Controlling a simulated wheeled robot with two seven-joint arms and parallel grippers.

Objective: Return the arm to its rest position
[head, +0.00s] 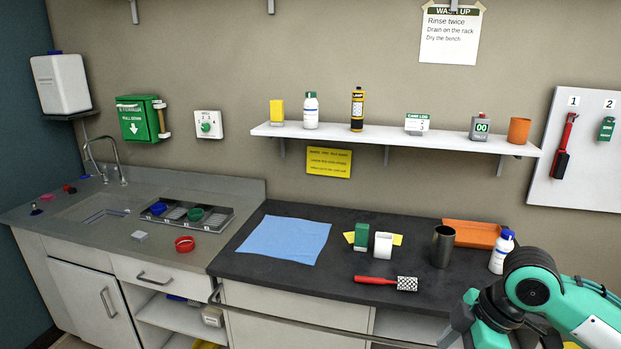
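My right arm (535,290), green and black, comes in at the lower right corner, in front of the right end of the dark bench. It is bent, and its links run down out of the bottom of the picture. I see no fingertips of my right gripper. My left arm and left gripper are not in the picture.
The dark bench (350,272) holds a blue cloth (285,239), a red-handled tool (385,282), a metal cup (442,247), an orange tray (470,233) and a white bottle (501,252) close to my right arm. A rail (300,325) runs along its front. A wall shelf (395,137) hangs above.

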